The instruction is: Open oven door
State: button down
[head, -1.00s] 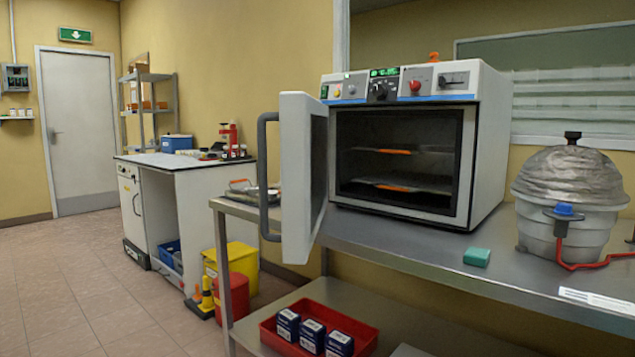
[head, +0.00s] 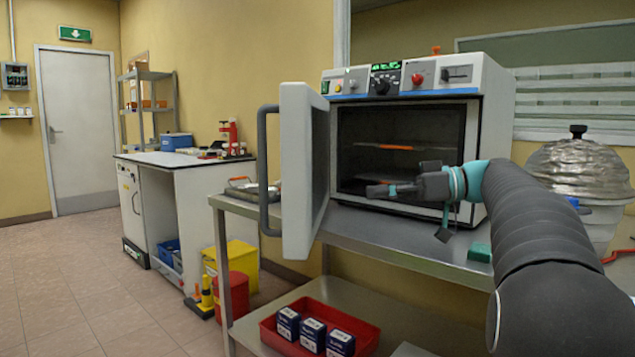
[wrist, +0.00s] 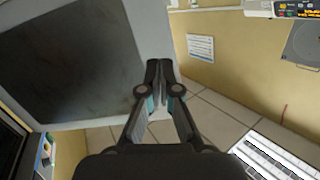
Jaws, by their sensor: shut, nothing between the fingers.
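The oven (head: 405,140) stands on the steel bench with its door (head: 303,172) swung wide open to the left, and its inside shows shelves with orange edges. A dark handle (head: 265,170) is on the door's outer face. My gripper (head: 372,191) is in front of the oven opening, to the right of the door's inner face, apart from the handle. In the wrist view my gripper (wrist: 157,68) is shut and empty, its fingertips by the edge of the door (wrist: 80,55), whose dark inner panel fills the upper left.
The steel bench (head: 440,260) runs under the oven. A green block (head: 479,252) and a foil-covered pot (head: 585,165) are at the right, partly behind my arm. A red tray (head: 268,335) with blue boxes sits on the lower shelf. Floor at the left is clear.

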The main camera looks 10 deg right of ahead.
jog(key=d+r+n+y, duration=0.2)
jog(key=d+n, duration=0.1)
jog(key=d, duration=0.1)
send_near(309, 179)
jog(key=x, duration=0.5)
jog(key=shift+s+a+r, duration=0.1)
jog(key=shift+s+r, duration=0.05)
jog(key=shift+r, duration=0.05)
jog(key=shift+w+a+p, duration=0.2)
jog(key=shift+a+p, duration=0.1)
jog(key=shift+a, duration=0.3)
jog(key=shift+a, duration=0.1)
